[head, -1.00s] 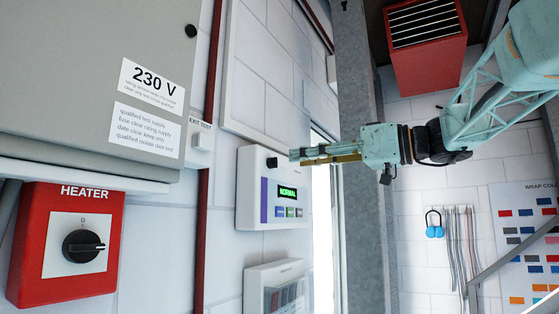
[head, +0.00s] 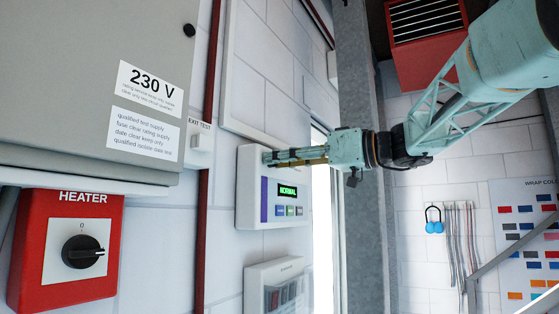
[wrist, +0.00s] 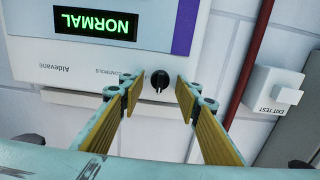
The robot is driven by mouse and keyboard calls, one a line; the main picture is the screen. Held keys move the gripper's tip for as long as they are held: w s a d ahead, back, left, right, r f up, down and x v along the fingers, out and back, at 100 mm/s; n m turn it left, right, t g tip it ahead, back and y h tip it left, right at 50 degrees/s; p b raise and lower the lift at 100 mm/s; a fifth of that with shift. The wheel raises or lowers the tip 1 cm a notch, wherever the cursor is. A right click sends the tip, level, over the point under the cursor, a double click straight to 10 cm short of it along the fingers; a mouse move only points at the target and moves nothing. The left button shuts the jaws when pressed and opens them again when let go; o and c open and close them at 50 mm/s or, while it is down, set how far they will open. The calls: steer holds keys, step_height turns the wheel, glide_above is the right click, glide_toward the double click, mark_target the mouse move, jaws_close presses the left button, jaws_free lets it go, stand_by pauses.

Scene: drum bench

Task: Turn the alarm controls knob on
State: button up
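The alarm controls panel (head: 246,190) is a white wall box with a green NORMAL display (head: 287,190) and small buttons below it. In the wrist view the panel (wrist: 30,45) shows upside down, with a small black knob (wrist: 160,81) beside the word CONTROLS. My gripper (head: 268,157) reaches from the right to the panel's upper part and hides the knob in the head view. In the wrist view my gripper (wrist: 153,97) is open. Its two yellow-padded fingers lie on either side of the knob, with gaps showing between them and it.
A red HEATER switch box (head: 30,255) and a grey 230 V cabinet (head: 60,60) are at left. An EXIT TEST box (head: 201,140) and a red pipe (head: 203,240) are left of the panel. Another white box (head: 255,285) hangs below it. A steel column (head: 362,230) stands right.

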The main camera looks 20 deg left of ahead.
steer(key=shift+c, duration=0.7)
steer(key=c, duration=0.7)
steer(key=shift+f+m+b, duration=0.1)
steer(key=shift+m+b, duration=0.4)
steer(key=m, duration=1.6)
steer(key=shift+w, duration=0.15)
